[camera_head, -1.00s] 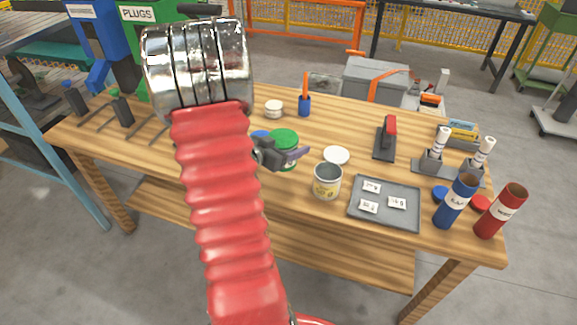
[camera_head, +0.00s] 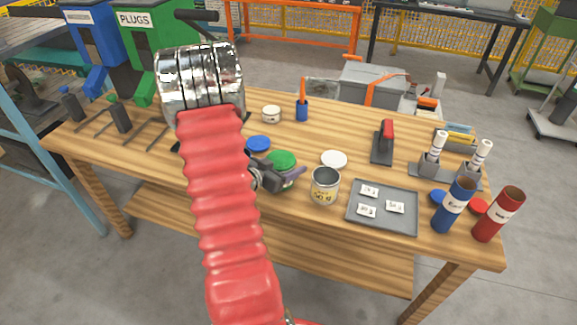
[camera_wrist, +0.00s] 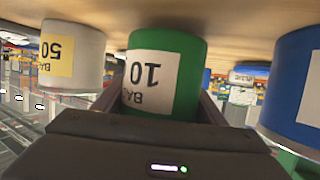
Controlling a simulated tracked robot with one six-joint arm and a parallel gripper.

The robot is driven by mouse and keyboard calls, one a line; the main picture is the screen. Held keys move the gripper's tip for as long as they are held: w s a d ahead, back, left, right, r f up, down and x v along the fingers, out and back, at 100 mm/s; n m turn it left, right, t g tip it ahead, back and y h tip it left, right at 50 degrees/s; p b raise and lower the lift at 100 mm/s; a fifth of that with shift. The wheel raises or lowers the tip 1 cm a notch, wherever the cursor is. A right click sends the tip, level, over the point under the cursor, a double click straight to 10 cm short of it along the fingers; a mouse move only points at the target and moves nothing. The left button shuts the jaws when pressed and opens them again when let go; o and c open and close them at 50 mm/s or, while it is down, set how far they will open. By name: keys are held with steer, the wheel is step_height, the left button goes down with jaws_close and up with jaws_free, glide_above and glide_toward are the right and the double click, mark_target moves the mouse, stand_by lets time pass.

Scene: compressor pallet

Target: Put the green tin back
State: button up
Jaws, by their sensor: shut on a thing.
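The green tin (camera_head: 282,160) with a white "10" label stands upright between the fingers of my gripper (camera_head: 288,179), which is shut on it. In the wrist view, which looks upside down, the green tin (camera_wrist: 190,72) sits between the fingers, close to the tabletop. I cannot tell whether its base touches the wood. A blue-lidded tin (camera_head: 258,144) is just behind and left of it, and a grey-white tin marked 50 (camera_head: 325,187) is to its right. These two also show on either side in the wrist view, the blue tin (camera_wrist: 300,85) and the 50 tin (camera_wrist: 70,55). My gripper hides the green tin's lower front.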

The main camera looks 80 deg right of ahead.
steer(key=shift+f, duration=0.55)
steer(key=shift+f, duration=0.1)
steer(key=o, duration=1.1)
steer(key=shift+o, duration=0.2)
steer(key=shift+w+a+r, duration=0.2)
steer(key=shift+a+r, duration=0.1)
steer(key=v, duration=1.1)
steer(key=shift+a, duration=0.15)
